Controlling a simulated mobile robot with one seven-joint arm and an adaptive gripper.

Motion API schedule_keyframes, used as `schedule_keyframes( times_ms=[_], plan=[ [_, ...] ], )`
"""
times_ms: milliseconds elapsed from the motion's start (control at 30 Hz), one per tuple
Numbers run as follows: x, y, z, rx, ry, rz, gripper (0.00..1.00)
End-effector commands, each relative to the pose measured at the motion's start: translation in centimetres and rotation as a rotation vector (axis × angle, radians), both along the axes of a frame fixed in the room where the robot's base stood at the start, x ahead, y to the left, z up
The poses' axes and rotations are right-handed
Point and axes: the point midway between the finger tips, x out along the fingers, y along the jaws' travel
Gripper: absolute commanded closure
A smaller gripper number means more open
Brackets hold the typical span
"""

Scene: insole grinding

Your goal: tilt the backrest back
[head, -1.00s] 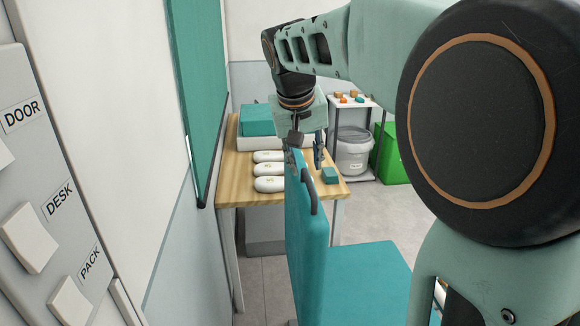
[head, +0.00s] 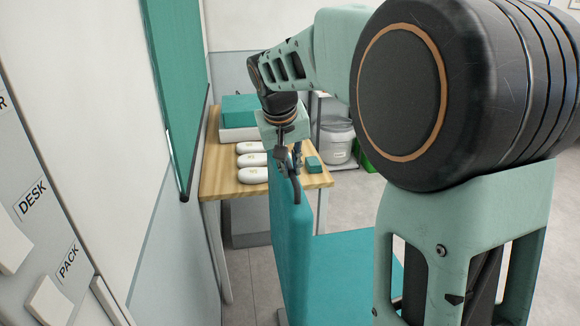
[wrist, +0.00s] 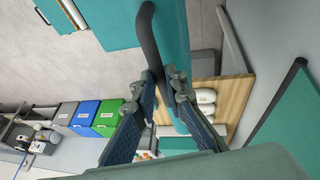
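The chair has a tall teal backrest (head: 289,250), which stands upright at the left end of its teal seat (head: 350,262). A dark curved handle (head: 295,188) sits at the backrest's top; it also shows as a dark bar in the wrist view (wrist: 149,35). My gripper (head: 291,165) points down at the handle. In the wrist view my gripper (wrist: 167,88) is open, with its two ridged fingers apart and the handle's bar reaching between them. I cannot tell whether either finger touches the bar.
A wooden table (head: 225,190) stands behind the chair with white insole-like pieces (head: 252,161) and a teal block (head: 314,164). A wall panel with labelled switches (head: 40,220) is close at left. A grey bucket (head: 338,142) stands beyond. Floor is open at right.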

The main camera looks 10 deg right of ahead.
Motion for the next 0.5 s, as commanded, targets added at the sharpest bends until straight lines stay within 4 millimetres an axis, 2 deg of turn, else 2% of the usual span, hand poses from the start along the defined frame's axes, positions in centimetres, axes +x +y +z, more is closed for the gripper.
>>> schedule_keyframes(
  times_ms=[367,500],
  plan=[
    [0.0,0.1,0.0,0.0,0.0,0.001,1.0],
    [0.0,1.6,-0.3,-0.02,0.007,0.008,1.0]
  ],
)
